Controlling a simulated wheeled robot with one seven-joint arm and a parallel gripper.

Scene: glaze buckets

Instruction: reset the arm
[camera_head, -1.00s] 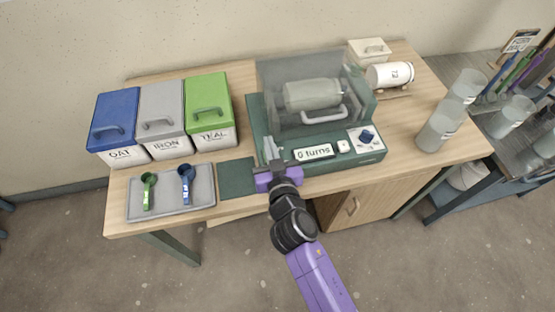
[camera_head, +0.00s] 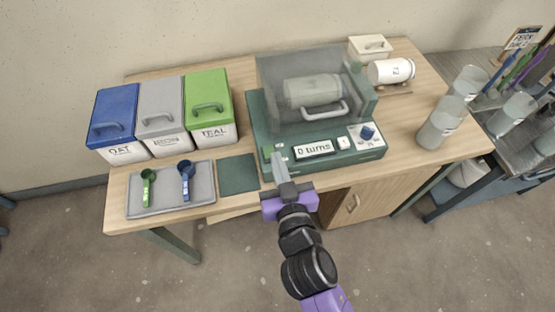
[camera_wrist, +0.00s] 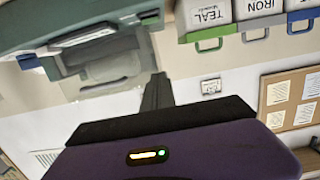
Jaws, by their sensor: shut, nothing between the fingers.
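My gripper (camera_head: 280,166) is shut and empty, in front of the left front part of the green machine (camera_head: 254,120); I cannot tell whether it touches it. In the wrist view my gripper's fingers (camera_wrist: 157,92) show as one dark closed shape. The machine has a clear closed cover over a drum (camera_head: 313,90), a display reading "0 turns" (camera_head: 314,149), a white button (camera_head: 344,143) and a blue knob (camera_head: 367,133). The machine also shows at the upper left of the wrist view (camera_wrist: 60,25).
Blue (camera_head: 113,118), grey (camera_head: 161,100) and green (camera_head: 207,100) lidded bins stand at the table's left. A grey tray (camera_head: 168,206) holds two scoops. A white jar (camera_head: 390,72) lies at the back right. Clear cups (camera_head: 438,125) stand on the right. Floor in front is clear.

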